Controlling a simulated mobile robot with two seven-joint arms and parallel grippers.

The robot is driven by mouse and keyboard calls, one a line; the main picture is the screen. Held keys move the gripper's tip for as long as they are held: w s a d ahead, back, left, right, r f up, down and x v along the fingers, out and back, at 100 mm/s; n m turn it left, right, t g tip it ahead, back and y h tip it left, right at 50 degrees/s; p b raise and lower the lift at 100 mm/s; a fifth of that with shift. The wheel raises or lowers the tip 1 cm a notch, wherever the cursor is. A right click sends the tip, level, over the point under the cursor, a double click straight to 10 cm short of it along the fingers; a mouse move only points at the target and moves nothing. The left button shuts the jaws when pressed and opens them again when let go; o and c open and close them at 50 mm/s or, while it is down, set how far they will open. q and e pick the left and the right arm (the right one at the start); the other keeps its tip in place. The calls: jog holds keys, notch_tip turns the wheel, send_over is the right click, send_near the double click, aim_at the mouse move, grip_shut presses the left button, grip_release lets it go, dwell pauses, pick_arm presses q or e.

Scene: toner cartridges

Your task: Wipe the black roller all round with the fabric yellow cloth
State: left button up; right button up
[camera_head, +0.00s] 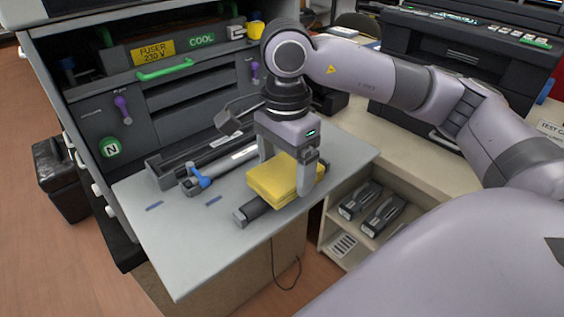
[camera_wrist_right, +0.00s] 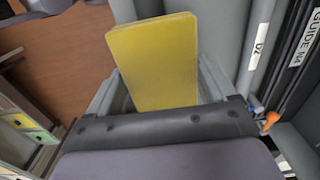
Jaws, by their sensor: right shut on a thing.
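The black roller (camera_head: 256,208) lies on the grey fold-out shelf. Its near left end shows, and its middle is hidden under the yellow cloth (camera_head: 272,184). The cloth is a folded pad lying over the roller; I cannot tell how far it wraps round. My right gripper (camera_head: 286,178) comes down from above and is shut on the cloth, one finger on each side of it. In the right wrist view the cloth (camera_wrist_right: 152,62) stands out between the two fingers. The roller cannot be made out there. My left gripper is not in view.
Behind the roller, a long dark unit with a blue clip (camera_head: 199,181) lies on the shelf (camera_head: 190,250). The open printer (camera_head: 190,95) rises behind. Small dark cartridges (camera_head: 382,214) sit in a cubby at right. The shelf's front left is clear.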

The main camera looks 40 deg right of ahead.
jog(key=shift+s, duration=0.25)
jog(key=shift+s+d, duration=0.1)
jog(key=shift+s, duration=0.3)
jog(key=shift+b, duration=0.3)
jog(key=shift+s+f, duration=0.1)
jog(key=shift+s, duration=0.4)
jog(key=shift+s+b, duration=0.2)
jog(key=shift+b, duration=0.1)
jog(key=shift+s, duration=0.3)
